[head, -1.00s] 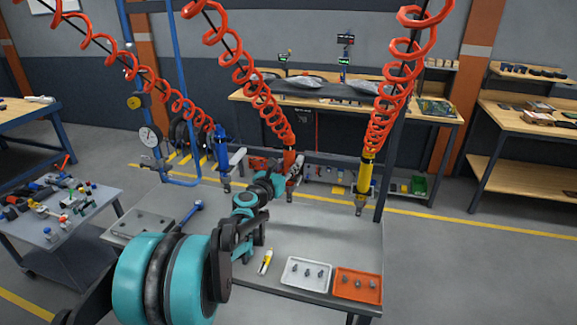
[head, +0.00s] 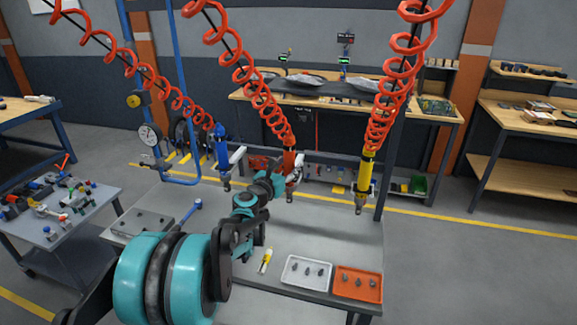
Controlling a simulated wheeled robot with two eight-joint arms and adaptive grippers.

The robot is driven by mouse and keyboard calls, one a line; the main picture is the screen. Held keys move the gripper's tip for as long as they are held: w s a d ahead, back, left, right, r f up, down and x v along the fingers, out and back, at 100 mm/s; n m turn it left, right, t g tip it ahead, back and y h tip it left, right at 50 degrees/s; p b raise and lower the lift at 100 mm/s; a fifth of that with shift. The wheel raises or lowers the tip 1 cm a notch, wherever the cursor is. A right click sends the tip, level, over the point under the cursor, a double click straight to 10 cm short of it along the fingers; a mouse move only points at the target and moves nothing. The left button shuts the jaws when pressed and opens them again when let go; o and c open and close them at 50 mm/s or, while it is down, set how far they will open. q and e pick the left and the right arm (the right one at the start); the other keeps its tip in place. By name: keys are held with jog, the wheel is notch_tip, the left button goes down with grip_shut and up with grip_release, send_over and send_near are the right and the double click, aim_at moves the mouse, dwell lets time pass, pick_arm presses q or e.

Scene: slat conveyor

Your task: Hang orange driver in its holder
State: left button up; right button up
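The orange driver (head: 290,159) hangs upright from a red coiled hose over the back of the bench. My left gripper (head: 291,180) is at its lower body, reaching in from the left, and seems to touch it. The fingers are small and partly hidden, so their grip is unclear. A pale bracket-like piece shows beside the driver; I cannot tell whether it is the holder or part of my gripper. My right gripper is out of view.
A blue driver (head: 221,149) hangs to the left and a yellow driver (head: 366,169) to the right. The bench (head: 330,230) carries a white tray (head: 287,273), an orange tray (head: 338,286) and a yellow-and-white tube (head: 266,260). Its middle is mostly clear.

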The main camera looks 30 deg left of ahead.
pick_arm(q)
jog(key=s, duration=1.2)
jog(key=shift+d+r, duration=0.25)
jog(key=shift+d, duration=0.05)
jog(key=s+d+f+m+g+h+b, duration=0.1)
jog(key=s+d+f+m+g+h, duration=0.2)
jog(key=d+m, duration=0.65)
jog(key=s+d+f+m+g+h+b, duration=0.15)
jog(key=s+d+f+m, duration=0.25)
jog(key=d+m, duration=0.5)
jog(key=s+d+f+m+g+y, duration=0.1)
jog(key=s+d+f+m+g, duration=0.1)
jog(key=s+f+m, duration=0.3)
jog(key=s+d+f+m+g+y, duration=0.2)
jog(key=s+f+m+g, duration=0.2)
jog(key=s+m, duration=0.7)
jog(key=shift+f+m, duration=0.6)
jog(key=shift+m, duration=0.35)
